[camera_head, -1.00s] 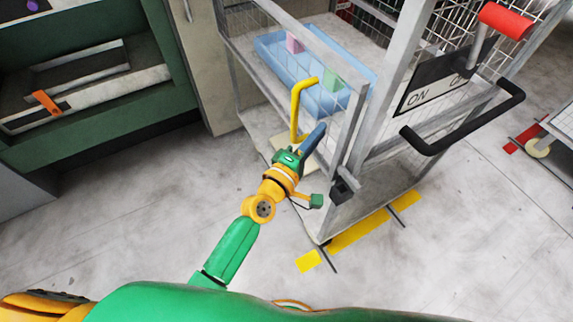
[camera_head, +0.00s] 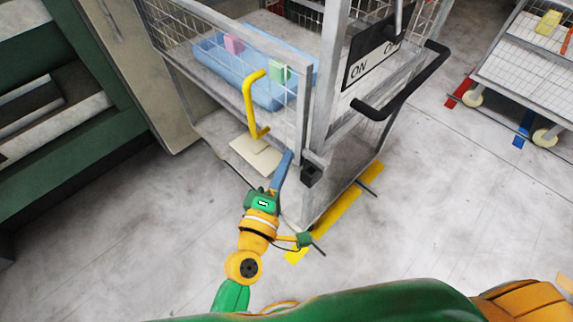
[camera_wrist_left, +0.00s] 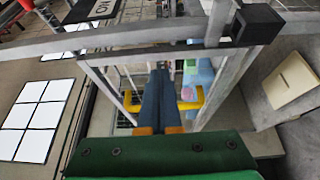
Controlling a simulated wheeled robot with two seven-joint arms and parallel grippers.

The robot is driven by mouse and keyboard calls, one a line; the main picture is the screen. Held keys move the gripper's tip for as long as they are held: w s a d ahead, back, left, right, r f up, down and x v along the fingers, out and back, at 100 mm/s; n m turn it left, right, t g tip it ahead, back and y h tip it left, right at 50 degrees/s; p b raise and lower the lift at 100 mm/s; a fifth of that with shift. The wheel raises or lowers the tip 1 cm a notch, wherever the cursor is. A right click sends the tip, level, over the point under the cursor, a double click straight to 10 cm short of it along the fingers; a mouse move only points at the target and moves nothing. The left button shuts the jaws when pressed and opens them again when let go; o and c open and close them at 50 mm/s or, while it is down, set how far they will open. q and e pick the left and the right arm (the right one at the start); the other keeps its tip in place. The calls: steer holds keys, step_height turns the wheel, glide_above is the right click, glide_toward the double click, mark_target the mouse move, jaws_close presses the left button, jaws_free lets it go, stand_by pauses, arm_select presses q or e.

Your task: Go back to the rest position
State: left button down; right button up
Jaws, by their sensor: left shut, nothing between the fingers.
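My left gripper (camera_head: 281,172) reaches forward low in front of the metal cart frame (camera_head: 310,110) in the head view. Its blue fingers are together with nothing between them. In the left wrist view the left gripper (camera_wrist_left: 160,85) points toward the cart's bars, with the yellow handle (camera_wrist_left: 190,98) behind the fingers. In the head view that yellow handle (camera_head: 250,100) stands just beyond the fingertips. I cannot tell whether the fingers touch the cart. My right gripper is not in view.
A blue crate (camera_head: 268,98) with a pink block (camera_head: 233,44) and a green block (camera_head: 280,71) is on the cart. A black handle (camera_head: 405,85) sticks out at right. Another cart (camera_head: 520,70) stands at upper right. Grey floor (camera_head: 430,210) is free at right.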

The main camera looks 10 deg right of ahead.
arm_select(q)
steer(key=s+a+f+m+g+y, duration=0.1)
steer(key=s+a+f+m+g, duration=0.25)
steer(key=f, duration=0.65)
steer(key=s+a+f+m+g+y, duration=0.2)
steer(key=s+f, duration=0.2)
steer(key=f, duration=0.5)
steer(key=s+a+f+m+g+y, duration=0.1)
steer(key=s+a+f+m+g, duration=0.25)
steer(key=f, duration=0.65)
steer(key=s+a+f+m+g+y, duration=0.2)
steer(key=s+a+f, duration=0.4)
steer(key=s, duration=0.4)
steer(key=s+a+f+m+g+y, duration=0.2)
steer(key=s+a+f+m+g, duration=0.2)
steer(key=s+a, duration=0.5)
step_height(320, 180, down, 2)
steer(key=shift+s+y, duration=0.3)
steer(key=shift+s, duration=0.15)
steer(key=shift+a, duration=0.1)
